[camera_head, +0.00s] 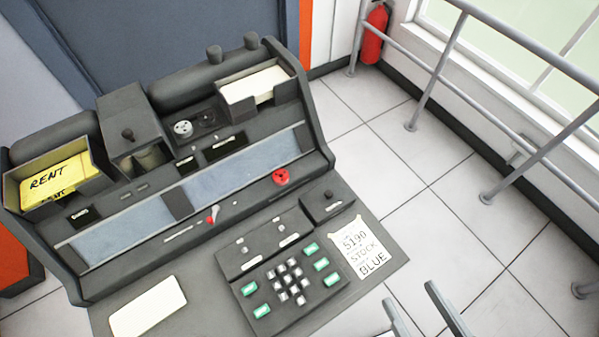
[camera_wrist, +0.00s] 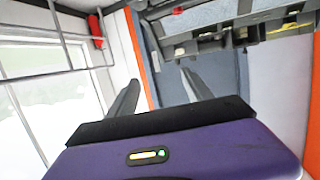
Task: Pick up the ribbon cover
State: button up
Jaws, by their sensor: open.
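A dark grey cover with a small round knob (camera_head: 130,125) sits on the upper left of the card punch machine, between the yellow card tray and the exposed round spools (camera_head: 195,124). It looks like the ribbon cover, though no label confirms this. My gripper (camera_head: 410,294) is at the bottom right of the head view, apart from the machine. In the wrist view my gripper (camera_wrist: 160,77) is open with nothing between its fingers. I cannot make out the cover there.
A left tray (camera_head: 98,178) holds yellow cards marked RENT; a right tray (camera_head: 264,103) holds pale cards. The keypad (camera_head: 287,282) and a paper note (camera_head: 360,248) lie on the desk. Metal railings (camera_head: 440,75) and a red extinguisher (camera_head: 374,35) border the open tiled floor (camera_head: 450,215).

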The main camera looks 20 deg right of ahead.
aim_at(323, 202)
jog(key=l+u, duration=0.35)
jog(key=i+l+u, duration=0.1)
jog(key=l+u, duration=0.6)
